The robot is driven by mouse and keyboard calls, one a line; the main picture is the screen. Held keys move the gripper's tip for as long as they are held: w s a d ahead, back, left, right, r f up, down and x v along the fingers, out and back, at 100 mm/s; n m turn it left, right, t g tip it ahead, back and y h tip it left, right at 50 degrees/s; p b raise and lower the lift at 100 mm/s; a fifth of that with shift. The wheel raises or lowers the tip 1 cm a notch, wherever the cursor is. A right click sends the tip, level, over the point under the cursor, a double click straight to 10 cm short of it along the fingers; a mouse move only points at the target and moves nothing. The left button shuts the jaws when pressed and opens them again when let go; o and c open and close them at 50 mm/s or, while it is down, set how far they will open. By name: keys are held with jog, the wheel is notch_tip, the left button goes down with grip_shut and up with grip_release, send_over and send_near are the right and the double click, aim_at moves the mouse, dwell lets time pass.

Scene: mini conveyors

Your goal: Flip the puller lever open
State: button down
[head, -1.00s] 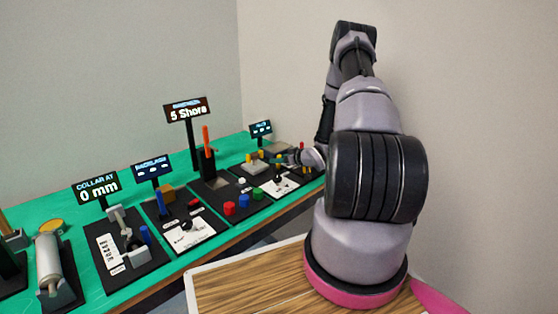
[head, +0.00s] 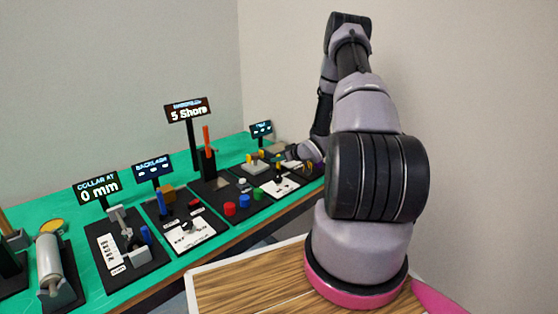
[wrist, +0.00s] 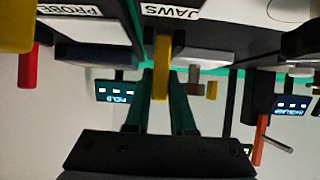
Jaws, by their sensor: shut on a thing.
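A yellow lever (wrist: 161,68) hangs upright in the middle of the wrist view, beside the label reading JAWS (wrist: 170,10). No label here says puller, so I cannot confirm that this is the puller lever. My gripper (wrist: 161,88) has its two dark fingers on either side of the yellow lever, closed on it. In the head view my gripper (head: 291,153) is low over the far right stations. Its fingertips and the lever between them are too small to make out there.
The wrist view is inverted. A PROBE label (wrist: 77,28), a red peg (wrist: 29,65) and a small display (wrist: 118,91) are at left. An orange-red bar (wrist: 259,138) is at right. Several stations with signs line the green table (head: 62,207) in the head view.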

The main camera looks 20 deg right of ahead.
jog(key=c, duration=0.8)
grip_release()
jog(key=shift+o, duration=0.2)
jog(key=v, duration=1)
jog(key=shift+s+r, duration=0.2)
jog(key=shift+s, duration=0.1)
jog(key=shift+d, duration=0.1)
